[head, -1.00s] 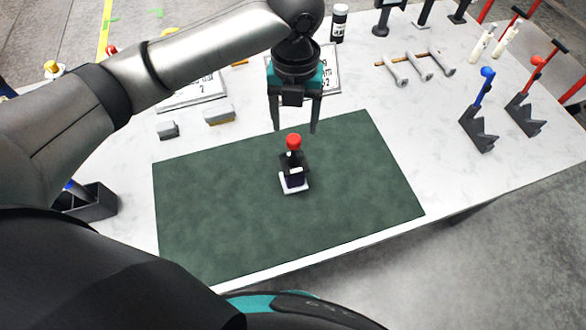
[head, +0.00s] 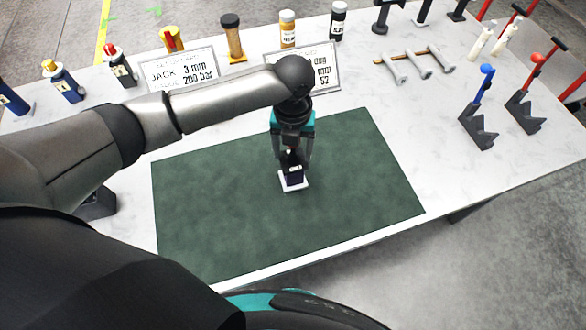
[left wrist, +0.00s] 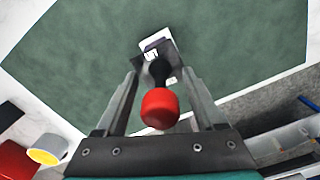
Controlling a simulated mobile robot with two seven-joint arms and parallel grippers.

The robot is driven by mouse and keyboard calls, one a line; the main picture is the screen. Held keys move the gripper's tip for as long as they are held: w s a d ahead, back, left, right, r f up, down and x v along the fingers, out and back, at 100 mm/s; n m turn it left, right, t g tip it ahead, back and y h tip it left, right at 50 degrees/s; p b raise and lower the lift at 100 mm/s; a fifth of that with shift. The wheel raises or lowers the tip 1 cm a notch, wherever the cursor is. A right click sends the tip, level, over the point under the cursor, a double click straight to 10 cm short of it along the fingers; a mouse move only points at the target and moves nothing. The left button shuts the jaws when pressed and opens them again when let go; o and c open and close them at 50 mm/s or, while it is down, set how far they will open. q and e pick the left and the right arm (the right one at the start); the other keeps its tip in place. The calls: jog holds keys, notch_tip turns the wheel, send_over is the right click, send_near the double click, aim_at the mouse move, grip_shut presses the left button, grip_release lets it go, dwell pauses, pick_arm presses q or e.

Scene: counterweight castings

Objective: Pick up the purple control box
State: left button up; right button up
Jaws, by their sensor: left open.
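The purple control box (head: 295,178) stands on a white base on the green mat (head: 220,220). It is mostly dark, with purple on its side. In the left wrist view the box (left wrist: 156,46) shows with a dark stem and a red knob (left wrist: 160,108) toward the camera. My left gripper (head: 292,158) is open, pointing down over the box. In the wrist view its fingers (left wrist: 159,72) stand on either side of the knob and stem. In the head view the gripper hides the knob. I cannot tell whether the fingers touch anything. My right gripper is not in view.
Sign plates (head: 180,72) and several small jacks and bottles (head: 288,28) stand along the back of the white table. Grey pins on a rack (head: 415,65) and lever stands (head: 480,125) are at the right. The mat around the box is clear.

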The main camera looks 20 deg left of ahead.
pick_arm(q)
grip_shut()
dwell(0.5)
jog(key=shift+r, duration=0.15)
dwell(0.7)
